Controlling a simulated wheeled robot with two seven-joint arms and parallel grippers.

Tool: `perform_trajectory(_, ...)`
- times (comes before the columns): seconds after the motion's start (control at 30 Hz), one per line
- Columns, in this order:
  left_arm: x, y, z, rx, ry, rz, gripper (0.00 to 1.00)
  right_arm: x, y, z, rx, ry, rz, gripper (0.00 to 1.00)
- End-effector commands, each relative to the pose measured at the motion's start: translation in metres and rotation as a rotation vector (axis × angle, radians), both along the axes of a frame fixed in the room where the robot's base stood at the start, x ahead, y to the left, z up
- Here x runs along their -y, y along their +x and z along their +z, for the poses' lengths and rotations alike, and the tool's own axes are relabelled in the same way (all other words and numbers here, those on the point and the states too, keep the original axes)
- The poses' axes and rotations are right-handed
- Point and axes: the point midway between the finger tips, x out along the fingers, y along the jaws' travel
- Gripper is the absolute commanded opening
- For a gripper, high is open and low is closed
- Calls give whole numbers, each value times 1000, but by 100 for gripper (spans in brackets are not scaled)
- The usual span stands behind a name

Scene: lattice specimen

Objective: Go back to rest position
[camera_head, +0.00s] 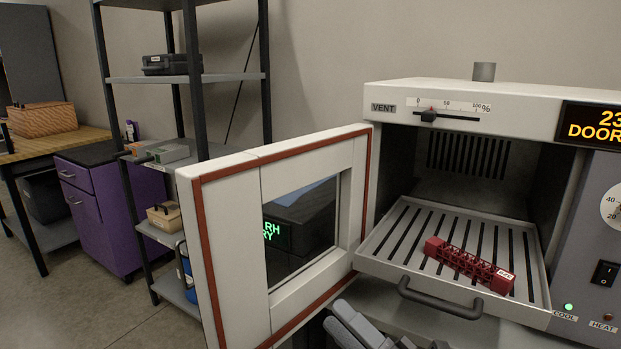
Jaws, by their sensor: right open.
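The red lattice specimen (468,266) lies on the slotted tray (391,246), which is pulled partly out of the oven (455,98). A tag with small writing is on its right end. The oven door (222,245) stands wide open to the left, with a red seal around its window. My right gripper (352,322) shows at the bottom edge, below the tray and to the right of the door. It is open and apart from the specimen; its lower part is cut off by the frame. My left gripper is out of view.
The dark tray handle (440,300) juts forward just above and right of my right gripper. A shelf rack (187,79) with cases and boxes, a purple cabinet (98,218) and a wooden bench (85,136) stand at the left. Floor is clear before the cabinet.

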Motion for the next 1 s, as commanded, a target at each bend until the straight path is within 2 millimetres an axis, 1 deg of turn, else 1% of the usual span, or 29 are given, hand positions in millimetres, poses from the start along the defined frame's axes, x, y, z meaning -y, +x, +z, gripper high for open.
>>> perform_trajectory(0.03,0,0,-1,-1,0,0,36,16,1,-38,-280,156,-51,48)
perform_trajectory(0.07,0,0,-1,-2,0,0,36,26,1,-59,-434,251,-82,48)
perform_trajectory(0.1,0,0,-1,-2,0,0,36,39,-3,-87,-618,368,-125,48)
perform_trajectory(0.17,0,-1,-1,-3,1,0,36,55,-15,-128,-861,537,-192,48)
perform_trajectory(0.2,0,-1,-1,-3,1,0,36,64,-26,-154,-1004,645,-239,48)
perform_trajectory(0.27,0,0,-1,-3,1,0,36,76,-46,-188,-1189,793,-310,48)
perform_trajectory(0.3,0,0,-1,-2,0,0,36,83,-60,-208,-1293,881,-357,48)
perform_trajectory(0.4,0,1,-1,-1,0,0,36,93,-94,-245,-1489,1065,-459,48)
perform_trajectory(0.5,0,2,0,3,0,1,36,99,-118,-267,-1604,1185,-531,48)
perform_trajectory(0.6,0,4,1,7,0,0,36,101,-130,-276,-1655,1244,-568,48)
perform_trajectory(0.7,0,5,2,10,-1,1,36,101,-133,-278,-1668,1259,-575,48)
perform_trajectory(1.0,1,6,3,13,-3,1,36,101,-132,-278,-1664,1253,-573,48)
